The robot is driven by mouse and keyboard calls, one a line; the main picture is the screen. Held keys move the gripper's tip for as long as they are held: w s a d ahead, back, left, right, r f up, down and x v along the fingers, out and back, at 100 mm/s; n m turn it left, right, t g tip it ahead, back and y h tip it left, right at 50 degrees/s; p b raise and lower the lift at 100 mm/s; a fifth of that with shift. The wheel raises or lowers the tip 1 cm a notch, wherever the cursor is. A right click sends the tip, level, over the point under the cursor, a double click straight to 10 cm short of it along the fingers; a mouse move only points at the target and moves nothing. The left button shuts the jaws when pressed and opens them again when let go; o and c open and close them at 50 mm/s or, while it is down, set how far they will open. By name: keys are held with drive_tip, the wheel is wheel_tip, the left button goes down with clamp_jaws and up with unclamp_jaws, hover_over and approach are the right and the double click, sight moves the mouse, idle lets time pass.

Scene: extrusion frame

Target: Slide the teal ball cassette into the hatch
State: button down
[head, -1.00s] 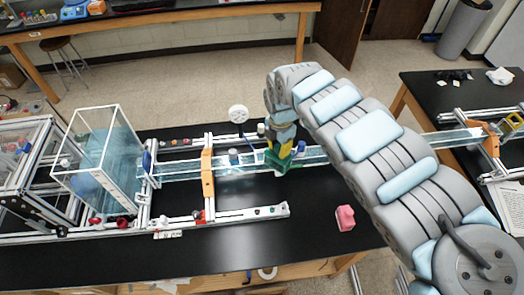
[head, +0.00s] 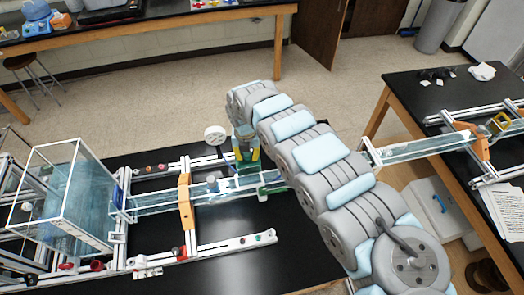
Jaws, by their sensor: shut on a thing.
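My gripper (head: 246,155), with yellow-green fingertips, points down over the clear rail-like channel (head: 152,206). It is shut on a small teal piece (head: 246,168), which I take for the ball cassette; fingers and arm hide most of it. The cassette is at or just above the channel; I cannot tell whether it touches it. The channel runs left to a clear box (head: 62,200) in a white frame. A blue part (head: 120,192) at the box's near side, by the channel's end, may be the hatch; its opening is not clear.
A white round disc (head: 215,134) stands behind. A white extrusion rail (head: 225,246) lies in front. The black tabletop (head: 245,275) is bare at the front.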

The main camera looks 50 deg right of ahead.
sight(248, 165)
drive_tip(key=shift+w+d, duration=0.1)
idle(0.5)
drive_tip(key=shift+f+b, duration=1.35)
drive_tip(key=shift+f, duration=1.6)
drive_tip(key=shift+p, duration=0.65)
drive_tip(key=shift+f+b, duration=2.3)
drive_tip(key=shift+f, duration=1.55)
